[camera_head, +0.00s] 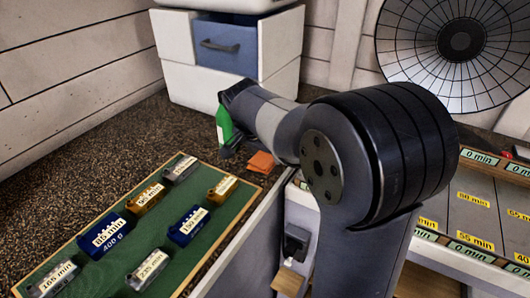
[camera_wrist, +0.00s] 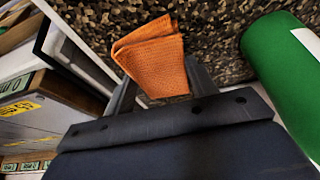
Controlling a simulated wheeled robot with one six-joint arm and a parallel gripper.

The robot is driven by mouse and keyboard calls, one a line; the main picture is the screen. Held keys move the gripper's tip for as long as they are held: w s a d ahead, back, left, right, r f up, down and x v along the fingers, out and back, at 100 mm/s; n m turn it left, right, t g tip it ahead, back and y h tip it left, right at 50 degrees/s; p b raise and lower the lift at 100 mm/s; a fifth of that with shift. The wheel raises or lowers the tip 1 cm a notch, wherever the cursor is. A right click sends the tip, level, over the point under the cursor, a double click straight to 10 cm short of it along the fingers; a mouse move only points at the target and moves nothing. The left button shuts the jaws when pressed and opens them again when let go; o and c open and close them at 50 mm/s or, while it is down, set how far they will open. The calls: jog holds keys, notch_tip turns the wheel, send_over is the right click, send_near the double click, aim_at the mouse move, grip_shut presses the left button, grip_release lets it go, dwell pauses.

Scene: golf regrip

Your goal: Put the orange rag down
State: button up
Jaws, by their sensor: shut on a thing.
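The orange rag (camera_head: 261,161) is a small folded cloth low over the dark speckled counter (camera_head: 120,140), near its right edge. It also shows in the wrist view (camera_wrist: 152,56), between the two fingers of my gripper (camera_wrist: 160,88). My gripper is shut on the rag, which hides most of the fingertips. In the head view my gripper (camera_head: 246,157) points down beside the rag, partly hidden by my arm. I cannot tell whether the rag touches the counter.
A green cylinder (camera_head: 224,125) is close beside my gripper; it is large at right in the wrist view (camera_wrist: 284,76). A green board (camera_head: 165,222) with several labelled weights lies at front left. White drawers (camera_head: 186,87) stand behind. Speckled counter is clear at left.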

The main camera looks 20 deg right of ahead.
jog(key=o, duration=1)
jog(key=shift+f, duration=0.1)
jog(key=p+v, duration=0.1)
jog(key=v, duration=1.1)
